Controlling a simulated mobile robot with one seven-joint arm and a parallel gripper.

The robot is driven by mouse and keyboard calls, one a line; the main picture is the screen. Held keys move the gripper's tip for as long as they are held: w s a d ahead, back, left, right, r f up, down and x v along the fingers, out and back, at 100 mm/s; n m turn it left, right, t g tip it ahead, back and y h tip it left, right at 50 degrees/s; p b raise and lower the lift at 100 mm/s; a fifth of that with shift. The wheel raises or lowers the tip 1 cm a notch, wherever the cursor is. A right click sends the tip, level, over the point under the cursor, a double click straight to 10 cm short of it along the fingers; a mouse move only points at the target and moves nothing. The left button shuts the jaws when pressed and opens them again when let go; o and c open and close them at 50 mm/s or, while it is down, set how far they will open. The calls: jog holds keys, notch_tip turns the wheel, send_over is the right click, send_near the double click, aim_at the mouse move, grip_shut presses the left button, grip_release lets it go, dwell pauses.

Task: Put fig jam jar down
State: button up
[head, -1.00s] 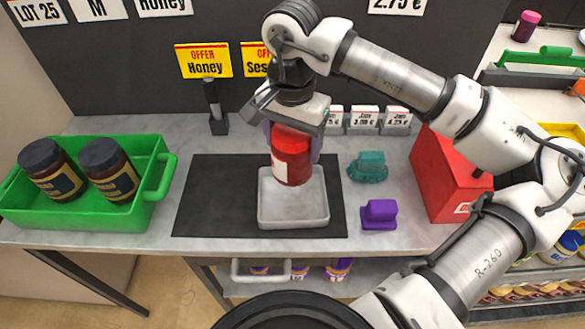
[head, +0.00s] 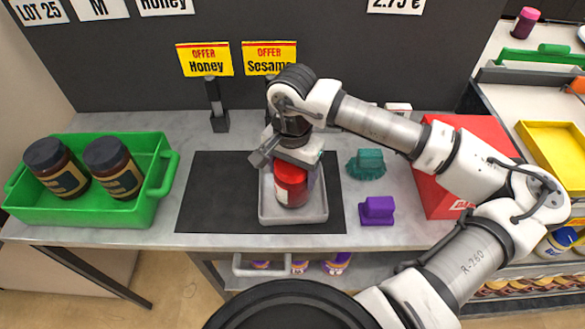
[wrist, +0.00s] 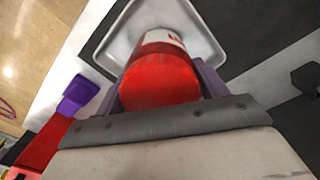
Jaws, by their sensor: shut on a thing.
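The fig jam jar appears to be the red jar (head: 291,186) with a red lid and a pale label; its lettering is too small to read. My gripper (head: 293,172) is shut on it from above, with a purple-grey finger on each side. The jar is upright inside the light grey tray (head: 292,218), low near its floor; I cannot tell if it touches. In the wrist view the red lid (wrist: 160,80) fills the space between the fingers, with the tray (wrist: 128,27) behind it. The gripper body hides part of the lid in the head view.
The tray stands on a black mat (head: 215,200). A green crate (head: 140,205) with two dark jars (head: 113,168) is at left. A teal object (head: 367,164) and a purple object (head: 377,210) lie right of the mat, before a red box (head: 436,195). Sign stands (head: 216,105) line the back.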

jog(key=shift+f, duration=0.15)
jog(key=o, duration=1.3)
notch_tip(320, 180, up, 12)
jog(key=shift+r+b, duration=0.2)
jog(key=shift+b, duration=0.9)
